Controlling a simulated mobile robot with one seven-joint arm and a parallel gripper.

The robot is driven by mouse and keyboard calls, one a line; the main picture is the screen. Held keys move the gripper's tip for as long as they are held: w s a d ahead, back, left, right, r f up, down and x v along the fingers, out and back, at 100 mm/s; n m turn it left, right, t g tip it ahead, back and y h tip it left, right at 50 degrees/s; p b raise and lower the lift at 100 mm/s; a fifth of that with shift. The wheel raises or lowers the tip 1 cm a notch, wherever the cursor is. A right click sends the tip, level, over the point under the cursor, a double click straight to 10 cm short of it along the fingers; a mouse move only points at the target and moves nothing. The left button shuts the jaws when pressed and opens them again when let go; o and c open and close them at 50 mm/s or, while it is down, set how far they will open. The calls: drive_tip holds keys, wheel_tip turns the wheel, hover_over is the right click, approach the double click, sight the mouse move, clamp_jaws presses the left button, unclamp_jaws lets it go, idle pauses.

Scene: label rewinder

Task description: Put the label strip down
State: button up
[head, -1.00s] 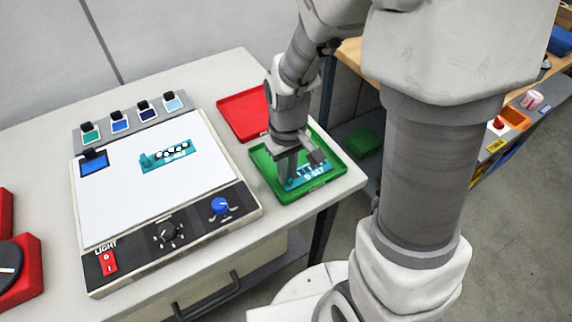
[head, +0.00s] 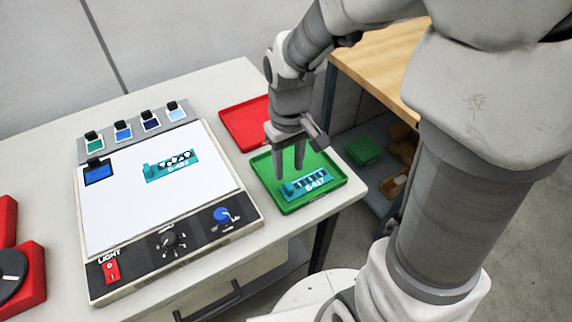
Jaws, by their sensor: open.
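A teal label strip (head: 306,185) with dark and white marks lies flat in the green tray (head: 341,168). My gripper (head: 290,167) is above the tray, fingers pointing down, open and empty. Its fingertips are just behind and above the strip, apart from it as far as I can tell. A second teal strip (head: 172,165) with white round marks lies on the white panel of the light box (head: 120,200).
A red tray (head: 240,125) sits behind the green tray, partly hidden by my arm. Several colour swatches (head: 123,131) line the light box's back edge. A red device (head: 22,270) stands at far left. The table's right edge is close to the green tray.

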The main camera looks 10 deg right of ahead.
drive_tip(key=s+d+r+m+t, duration=0.1)
drive_tip(key=s+d+r+t, duration=0.1)
drive_tip(key=s+r, duration=0.3)
drive_tip(key=s+d+r+m+t, duration=0.2)
drive_tip(key=s+r+t, duration=0.1)
drive_tip(key=r, duration=0.8)
drive_tip(key=shift+s+m+t+p, duration=0.3)
drive_tip(key=shift+s, duration=0.6)
